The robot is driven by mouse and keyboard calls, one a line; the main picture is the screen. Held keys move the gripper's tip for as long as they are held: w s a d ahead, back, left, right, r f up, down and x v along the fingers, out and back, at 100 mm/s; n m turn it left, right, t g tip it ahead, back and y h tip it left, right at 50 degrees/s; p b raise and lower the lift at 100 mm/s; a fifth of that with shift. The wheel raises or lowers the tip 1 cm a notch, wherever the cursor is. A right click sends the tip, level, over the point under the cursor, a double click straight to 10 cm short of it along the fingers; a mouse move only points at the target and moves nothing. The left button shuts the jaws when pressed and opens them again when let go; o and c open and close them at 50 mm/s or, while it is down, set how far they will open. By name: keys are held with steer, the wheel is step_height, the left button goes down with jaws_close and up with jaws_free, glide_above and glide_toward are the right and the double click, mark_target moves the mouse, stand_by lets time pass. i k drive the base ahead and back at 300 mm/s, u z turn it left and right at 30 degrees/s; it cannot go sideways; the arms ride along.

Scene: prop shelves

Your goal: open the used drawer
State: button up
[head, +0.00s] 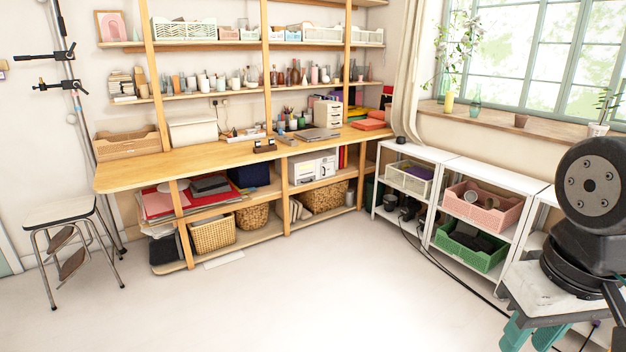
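No drawer marked "used" can be made out from here. A small white drawer unit (327,114) stands on the wooden desk, below the wall shelves; its drawers look shut, and any labels are too small to read. A white box-like unit (313,167) sits on the shelf under the desk; I cannot tell whether it has drawers. Dark links of my arm show at the right edge. My gripper is outside the view.
The wooden desk (150,171) runs along the back wall. A metal stool (60,211) stands at the left. Low white shelves (466,168) hold a pink crate (510,211) and a green crate (488,261), with cables in front. The middle floor is clear.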

mark_target(330, 107)
steer(key=z, duration=0.2)
steer(key=i, duration=6.15)
steer(key=u, duration=0.1)
